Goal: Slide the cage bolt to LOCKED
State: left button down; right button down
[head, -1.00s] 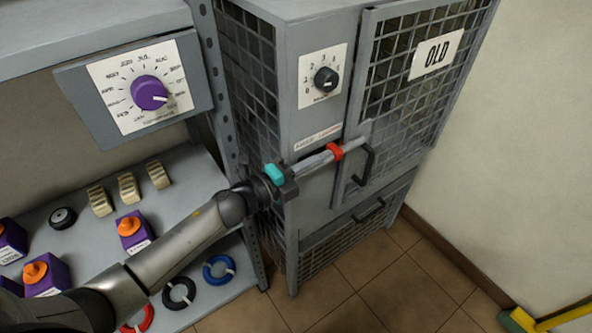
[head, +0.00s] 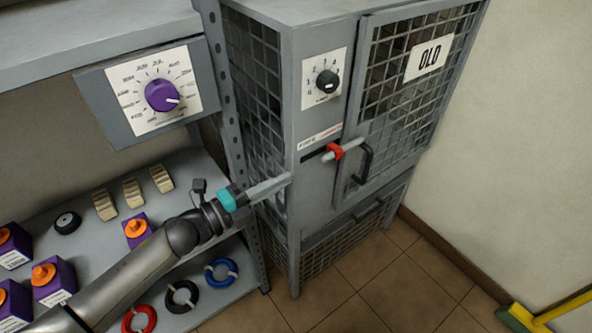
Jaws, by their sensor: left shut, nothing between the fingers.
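The cage bolt (head: 352,146) is a grey rod with a red knob (head: 334,152) on the front of the grey cage cabinet (head: 312,185). The knob sits at the right end of a dark slot, and the rod reaches across the gap onto the mesh door's frame. A small label (head: 319,138) above the slot has dark text at left and red text at right, too small to read surely. My left gripper (head: 286,181) is shut and empty, left of the knob and apart from it, by the cabinet's front left edge. My right gripper is not in view.
The mesh door has a black handle (head: 364,163) just right of the bolt and an OLD sign (head: 429,58). A black dial (head: 327,82) is above. The shelf (head: 190,184) at left holds purple blocks and coloured rings. Floor at right is mostly clear.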

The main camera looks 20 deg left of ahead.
pick_arm(q)
jog(key=v, duration=0.2)
jog(key=shift+s+a, duration=0.25)
dwell(0.4)
jog(key=s+a+f+n+g+y, duration=0.1)
jog(key=s+a+f+n+y, duration=0.3)
jog(key=f, duration=0.5)
jog(key=s+a+f+n+g+y, duration=0.1)
jog(key=a+f+n+y, duration=0.15)
jog(key=f+n, duration=0.5)
jog(key=s+a+f+n+g+y, duration=0.1)
jog(key=s+a+f+n+y, duration=0.2)
jog(key=f, duration=0.8)
jog(key=s+d+f+n+g, duration=0.1)
jog(key=s+f+n+g, duration=0.2)
jog(key=s+f, duration=0.2)
jog(key=s+d+f+n+g+y, duration=0.1)
jog(key=s+f, duration=0.4)
jog(key=s, duration=0.7)
jog(key=s+d+f+n+g+y, duration=0.1)
jog(key=s+d+f+n+g, duration=0.2)
jog(key=s, duration=0.6)
notch_tip(320, 180, down, 3)
jog(key=shift+d+r+n+g, duration=0.1)
jog(key=shift+d+n+g, duration=0.05)
jog(key=shift+n+g, duration=0.9)
